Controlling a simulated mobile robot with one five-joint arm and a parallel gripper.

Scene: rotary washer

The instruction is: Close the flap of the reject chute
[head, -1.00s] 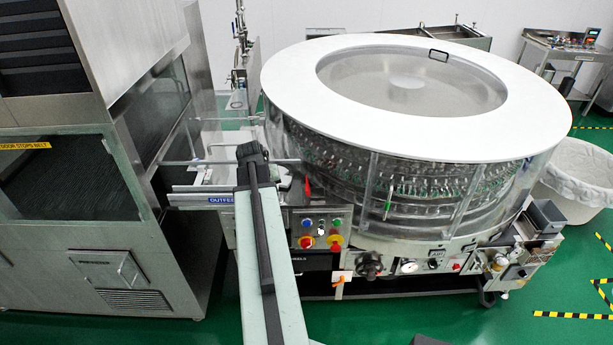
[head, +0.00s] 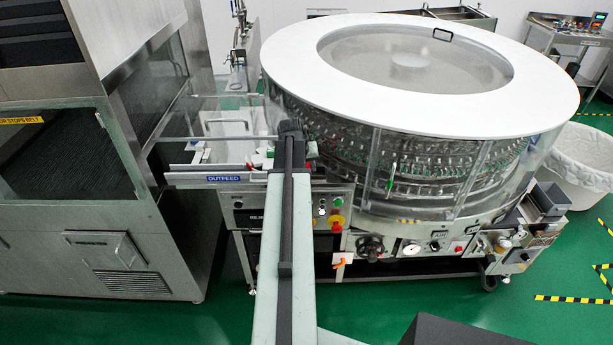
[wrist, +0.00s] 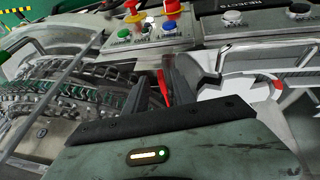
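I cannot clearly make out the chute's flap. A slim red piece (wrist: 163,90) shows between my gripper's dark fingers in the wrist view; I cannot tell whether they touch it. My gripper (wrist: 162,74) has its fingers apart. In the head view my gripper (head: 291,130) is over the outfeed, beside the washer, its fingers hidden.
The round washer (head: 535,105) with its white lid stands close on the right. A control panel with coloured buttons (head: 330,210) is below my gripper. A steel cabinet (head: 75,225) stands left. A white bin (head: 570,170) is at the far right.

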